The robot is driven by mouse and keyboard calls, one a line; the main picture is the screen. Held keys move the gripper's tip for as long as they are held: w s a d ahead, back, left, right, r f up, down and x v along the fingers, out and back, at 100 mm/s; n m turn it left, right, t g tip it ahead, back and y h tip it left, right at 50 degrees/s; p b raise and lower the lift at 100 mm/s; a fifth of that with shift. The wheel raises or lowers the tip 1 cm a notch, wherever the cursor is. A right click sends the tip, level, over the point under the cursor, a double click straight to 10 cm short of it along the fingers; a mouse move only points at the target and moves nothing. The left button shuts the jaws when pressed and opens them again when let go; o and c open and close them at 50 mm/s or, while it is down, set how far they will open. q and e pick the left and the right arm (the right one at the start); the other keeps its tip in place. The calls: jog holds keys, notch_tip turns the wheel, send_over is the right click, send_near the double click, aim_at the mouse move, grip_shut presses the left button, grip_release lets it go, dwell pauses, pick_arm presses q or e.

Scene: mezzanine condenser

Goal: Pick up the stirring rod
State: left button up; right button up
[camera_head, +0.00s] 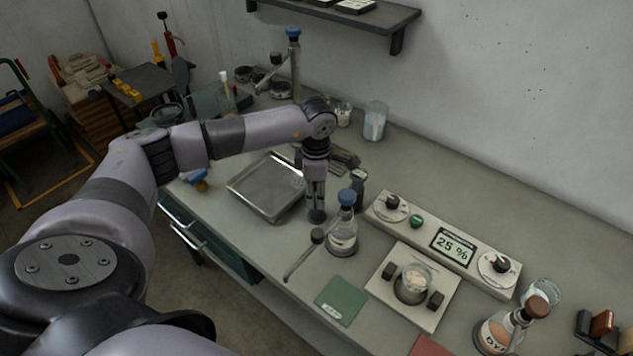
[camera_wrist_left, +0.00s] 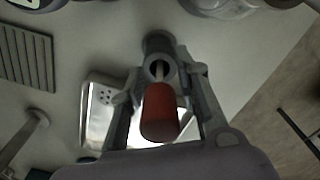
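The likely stirring rod shows in the left wrist view as a red handle (camera_wrist_left: 160,112) on a thin shaft. It sits between the fingers of my left gripper (camera_wrist_left: 165,82), its shaft running into a grey round holder (camera_wrist_left: 157,43). The fingers are apart, with gaps visible on both sides of the handle. In the head view my left gripper (camera_head: 316,198) points straight down over the small dark round holder (camera_head: 316,215), between the metal tray and a blue-capped flask; the red handle is hidden there. My right gripper is not in view.
The metal tray (camera_head: 262,190) lies left of the gripper. The blue-capped flask (camera_head: 343,238) and a dark bottle (camera_head: 358,180) stand close on the right. A control panel (camera_head: 440,243) and green mat (camera_head: 341,301) are nearer. A grey bar with a knob (camera_head: 302,258) lies in front.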

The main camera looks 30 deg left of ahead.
pick_arm(q)
jog(key=shift+c, duration=0.5)
grip_shut()
